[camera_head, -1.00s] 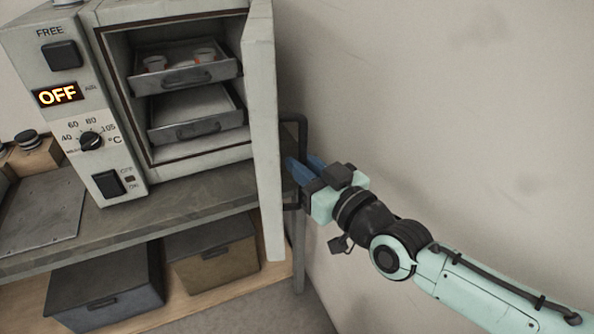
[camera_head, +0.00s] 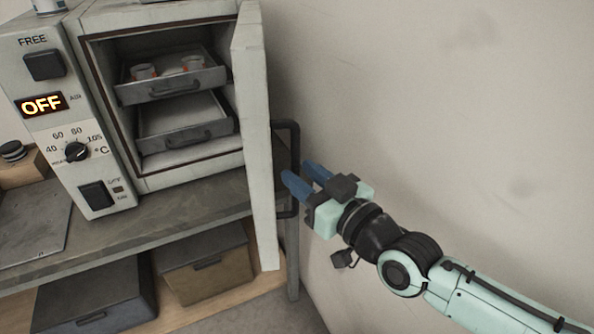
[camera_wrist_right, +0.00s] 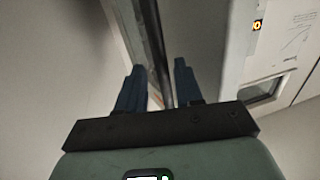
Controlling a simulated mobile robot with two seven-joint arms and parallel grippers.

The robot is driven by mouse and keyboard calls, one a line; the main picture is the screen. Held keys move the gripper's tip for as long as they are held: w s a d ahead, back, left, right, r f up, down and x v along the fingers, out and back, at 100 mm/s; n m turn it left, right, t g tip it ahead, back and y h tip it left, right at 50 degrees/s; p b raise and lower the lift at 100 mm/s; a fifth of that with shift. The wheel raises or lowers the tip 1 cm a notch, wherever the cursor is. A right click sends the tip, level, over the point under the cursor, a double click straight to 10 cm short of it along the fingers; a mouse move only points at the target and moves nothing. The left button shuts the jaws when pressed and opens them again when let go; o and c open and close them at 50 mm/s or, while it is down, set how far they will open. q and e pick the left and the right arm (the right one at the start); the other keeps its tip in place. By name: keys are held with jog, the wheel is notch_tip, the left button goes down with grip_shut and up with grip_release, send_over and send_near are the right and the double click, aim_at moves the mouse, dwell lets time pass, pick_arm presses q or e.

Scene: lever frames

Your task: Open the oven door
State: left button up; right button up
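The oven door (camera_head: 255,140) stands swung wide open, seen nearly edge-on in the head view. Its black bar handle (camera_head: 293,150) is on the door's right-hand face. My right gripper (camera_head: 296,169) is at the handle, its blue fingers spread apart and pointing toward the door. In the right wrist view the fingers (camera_wrist_right: 158,70) are open, with a dark upright bar showing in the gap, apparently the handle. I cannot tell whether a finger touches it. The oven chamber (camera_head: 190,165) is exposed. My left gripper is not in view.
Two trays sit inside the oven, the upper tray (camera_head: 185,92) holding small containers. The control panel (camera_head: 75,110) reads OFF. The oven stands on a grey bench (camera_head: 160,225) with boxes below. A bare wall (camera_head: 430,100) lies right of the door.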

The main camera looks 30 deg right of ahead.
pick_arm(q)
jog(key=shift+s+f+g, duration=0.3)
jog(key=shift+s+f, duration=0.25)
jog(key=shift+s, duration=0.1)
pick_arm(e)
jog(key=s, duration=0.5)
jog(key=shift+d, duration=0.35)
